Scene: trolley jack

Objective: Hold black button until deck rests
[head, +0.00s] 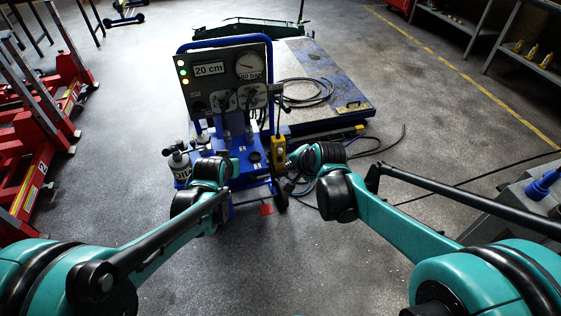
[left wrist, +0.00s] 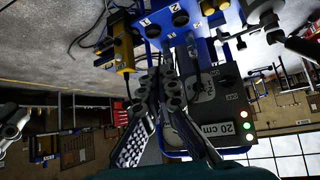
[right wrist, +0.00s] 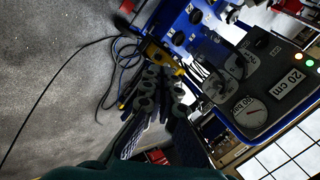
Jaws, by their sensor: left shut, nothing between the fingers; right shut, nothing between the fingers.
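The blue lift deck (head: 345,92) lies behind the cart; I cannot tell whether it rests on its support. The cart's control panel (head: 222,75) reads "20 cm", with a lit green lamp and a round gauge. A yellow pendant box (head: 279,146) hangs at the cart's right side and shows in the left wrist view (left wrist: 124,45); its black button is too small to make out. My right gripper (head: 291,162) is shut and empty, just right of and below the pendant. My left gripper (head: 234,168) is shut and empty in front of the cart, left of the pendant.
A grey bottle (head: 179,163) stands at the cart's left. Black hoses (head: 308,92) coil on the deck, and cables (head: 385,145) lie on the floor to the right. Red lift stands (head: 45,130) line the left. Shelves (head: 525,55) stand at the upper right. Floor between is open.

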